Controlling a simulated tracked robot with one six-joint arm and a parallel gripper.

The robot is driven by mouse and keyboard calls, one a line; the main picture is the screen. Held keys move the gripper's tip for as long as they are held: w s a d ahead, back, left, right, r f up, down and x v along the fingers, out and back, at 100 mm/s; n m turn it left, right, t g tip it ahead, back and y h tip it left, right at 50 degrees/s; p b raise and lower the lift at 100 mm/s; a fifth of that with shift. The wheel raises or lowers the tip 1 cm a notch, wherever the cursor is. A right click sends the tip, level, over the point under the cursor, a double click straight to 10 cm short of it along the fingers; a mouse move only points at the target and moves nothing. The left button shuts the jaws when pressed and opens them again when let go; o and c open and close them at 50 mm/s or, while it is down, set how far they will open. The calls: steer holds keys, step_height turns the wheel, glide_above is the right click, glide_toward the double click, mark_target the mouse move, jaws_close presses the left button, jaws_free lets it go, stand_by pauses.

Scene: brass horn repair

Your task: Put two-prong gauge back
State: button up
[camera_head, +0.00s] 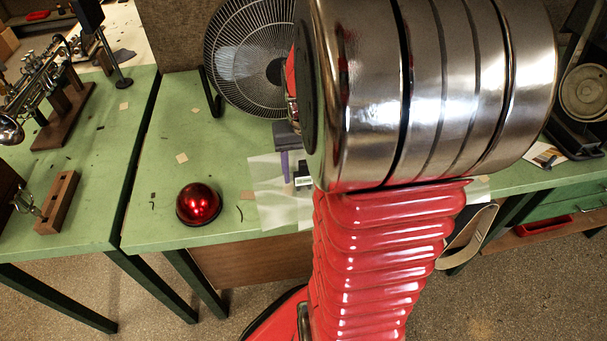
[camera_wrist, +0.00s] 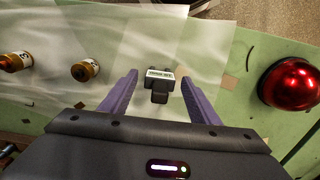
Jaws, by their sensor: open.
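A small black piece with a white label (camera_wrist: 160,83), which I take to be the two-prong gauge, shows between my fingers in the wrist view. It is over or on a pale translucent sheet (camera_wrist: 100,55). Its prongs cannot be made out clearly. My gripper (camera_wrist: 159,76) is open, with one purple finger on each side of the black piece and a visible gap to each. Whether the fingers are level with it or above it, I cannot tell. In the head view my arm hides most of my gripper (camera_head: 286,163); the labelled piece (camera_head: 302,180) shows just right of a purple finger.
A shiny red dome (camera_head: 199,204) stands on the green bench (camera_head: 150,225) to the left. Two amber jars (camera_wrist: 85,70) (camera_wrist: 15,62) are at the left of the wrist view. A fan (camera_head: 250,60) stands behind. The bench around the dome is mostly clear.

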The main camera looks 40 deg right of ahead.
step_height(320, 180, up, 10)
steer(key=shift+r, duration=0.1)
stand_by(0.4)
steer(key=shift+a, duration=0.1)
steer(key=s+a+r+n+t, duration=0.1)
steer(key=s+a+n+t, duration=0.1)
steer(key=a, duration=0.9)
steer(key=s+a+r+n+t, duration=0.1)
steer(key=a+n+t, duration=0.2)
steer(key=a, duration=0.8)
steer(key=shift+s+a+r+n+t, duration=0.3)
steer(key=shift+s+a+r+n, duration=0.1)
steer(key=shift+n, duration=0.5)
steer(key=shift+c, duration=0.5)
